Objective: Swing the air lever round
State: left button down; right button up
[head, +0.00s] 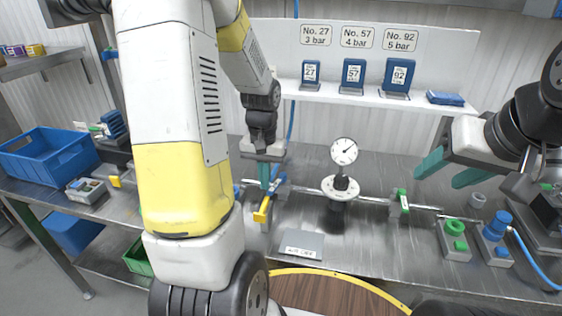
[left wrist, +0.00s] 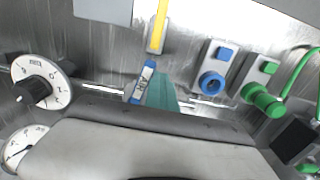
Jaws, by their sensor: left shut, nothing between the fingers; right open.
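The air lever (head: 277,184) is a blue handle on the metal pipe; in the left wrist view its blue handle (left wrist: 143,82) shows a white AIR label. A yellow bar (head: 262,211) stands just in front of it, also visible in the left wrist view (left wrist: 160,25). My left gripper (head: 266,180) points down at the lever, its teal fingers shut with nothing between them. In the left wrist view the fingers (left wrist: 162,92) are right beside the blue handle; I cannot tell whether they touch. My right gripper (head: 447,174) is open and empty, above the bench at right.
A pressure gauge (head: 344,151) stands on a round dial right of the lever. A green lever (head: 403,201) sits further along the pipe. A labelled grey plate (head: 301,245) lies in front. Green (head: 455,228) and blue (head: 497,222) fittings stand at right. A shelf (head: 420,103) is behind.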

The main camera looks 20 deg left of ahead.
pick_arm(q)
jog(key=shift+s+d, duration=0.25)
jog(key=shift+d, duration=0.5)
notch_tip(320, 180, up, 7)
jog(key=a, duration=0.1)
jog(key=shift+a, duration=0.15)
jog(key=s+d+r+t+h, duration=0.1)
jog(key=s+d+r+t, duration=0.2)
jog(key=s+r, duration=0.3)
jog(key=s+d+r+m+t+h, duration=0.1)
jog(key=s+d+r+t, duration=0.2)
jog(key=s+d+r, duration=0.2)
jog(key=shift+s+r, duration=0.85)
jog(key=shift+s, duration=0.05)
pick_arm(e)
jog(key=shift+c, duration=0.4)
